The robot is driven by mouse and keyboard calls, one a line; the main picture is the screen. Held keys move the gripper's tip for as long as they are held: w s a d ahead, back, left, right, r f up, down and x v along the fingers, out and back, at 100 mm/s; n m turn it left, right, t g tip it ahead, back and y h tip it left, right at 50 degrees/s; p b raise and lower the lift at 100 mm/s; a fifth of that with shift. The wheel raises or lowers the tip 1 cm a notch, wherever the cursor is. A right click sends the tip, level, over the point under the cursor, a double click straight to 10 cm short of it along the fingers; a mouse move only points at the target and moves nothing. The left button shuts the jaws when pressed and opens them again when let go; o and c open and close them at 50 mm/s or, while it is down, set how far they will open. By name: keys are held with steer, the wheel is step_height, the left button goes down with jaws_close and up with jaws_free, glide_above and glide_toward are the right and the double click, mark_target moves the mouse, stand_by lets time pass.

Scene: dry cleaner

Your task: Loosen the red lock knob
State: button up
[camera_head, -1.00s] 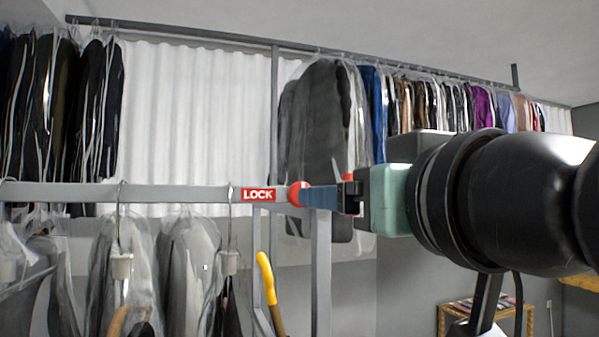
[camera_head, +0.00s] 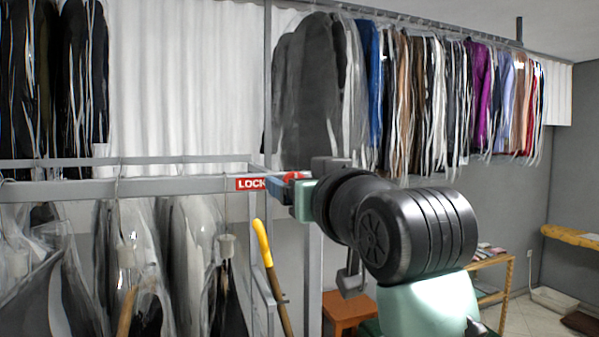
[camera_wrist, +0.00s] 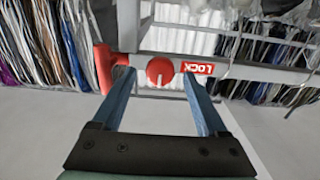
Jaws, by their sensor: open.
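The red lock knob (camera_head: 293,177) is at the right end of the grey rack rail, partly hidden by my gripper (camera_head: 277,185). In the wrist view the round red knob (camera_wrist: 160,71), with a pale line on its face, shows between my gripper's (camera_wrist: 158,77) two blue fingertips. The fingers are open and hold nothing; I cannot tell whether the tips reach around the knob. The red LOCK label (camera_head: 250,184) is left of the knob and shows upside down in the wrist view (camera_wrist: 198,68). A red T-shaped part (camera_wrist: 106,68) is beside the left fingertip.
The grey rail (camera_head: 180,186) carries bagged garments on hangers at the left. A yellow hooked handle (camera_head: 263,243) hangs below the label, near the upright post. More clothes (camera_head: 430,90) hang along the back wall. A wooden table (camera_head: 495,262) stands at the lower right.

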steer(key=shift+w+f, duration=0.1)
steer(key=shift+w, duration=0.05)
jaws_close()
steer(key=shift+b, duration=0.3)
steer(key=n+b, duration=0.3)
steer(key=n, duration=0.5)
steer(key=n+b, duration=0.4)
steer(key=n, duration=0.5)
steer(key=shift+s+a+n, duration=0.2)
steer(key=shift+n, duration=0.1)
stand_by(0.4)
